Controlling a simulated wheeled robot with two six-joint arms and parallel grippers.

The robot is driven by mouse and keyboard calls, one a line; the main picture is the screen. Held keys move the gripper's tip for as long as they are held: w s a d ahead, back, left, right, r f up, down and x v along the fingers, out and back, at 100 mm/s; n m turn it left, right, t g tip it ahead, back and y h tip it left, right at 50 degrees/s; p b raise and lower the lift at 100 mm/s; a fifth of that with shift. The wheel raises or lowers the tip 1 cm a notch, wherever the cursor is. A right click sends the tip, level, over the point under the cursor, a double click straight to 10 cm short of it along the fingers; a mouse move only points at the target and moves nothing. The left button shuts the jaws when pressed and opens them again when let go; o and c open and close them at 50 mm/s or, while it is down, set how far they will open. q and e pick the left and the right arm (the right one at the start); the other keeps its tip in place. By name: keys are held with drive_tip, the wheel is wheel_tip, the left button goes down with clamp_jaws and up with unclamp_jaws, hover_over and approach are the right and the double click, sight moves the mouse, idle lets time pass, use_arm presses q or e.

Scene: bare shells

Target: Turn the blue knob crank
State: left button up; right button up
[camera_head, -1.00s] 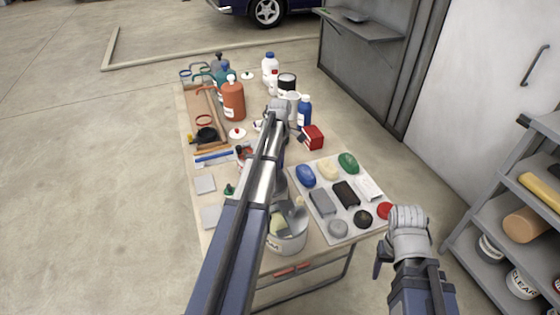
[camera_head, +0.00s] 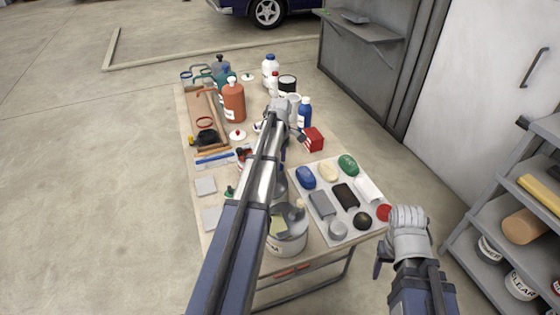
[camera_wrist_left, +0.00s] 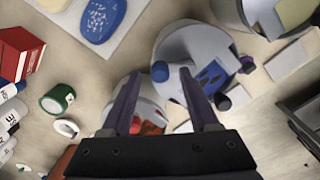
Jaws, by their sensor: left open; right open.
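A blue cylindrical knob (camera_wrist_left: 160,71) shows in the left wrist view, at the edge of a round pale grey part (camera_wrist_left: 190,52) with dark purple knobs and a blue patch. My left gripper (camera_wrist_left: 160,78) is open, and the blue knob appears between its fingertips; I cannot tell whether they touch it. In the head view my left gripper (camera_head: 283,128) is over the middle of the table, and its arm hides the crank. My right gripper (camera_head: 392,260) is open and empty, off the table's right front corner.
A pale tray (camera_head: 318,222) with several coloured pieces lies at right on the table. A red box (camera_head: 313,139), an orange bottle (camera_head: 233,101) and a blue bottle (camera_head: 305,112) stand farther back. A metal tin (camera_head: 290,243) is at the front. Shelves (camera_head: 480,225) stand at far right.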

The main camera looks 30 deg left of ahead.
use_arm(q)
wheel_tip(320, 180, up, 7)
drive_tip(key=p, duration=0.6)
drive_tip(key=shift+f, duration=0.15)
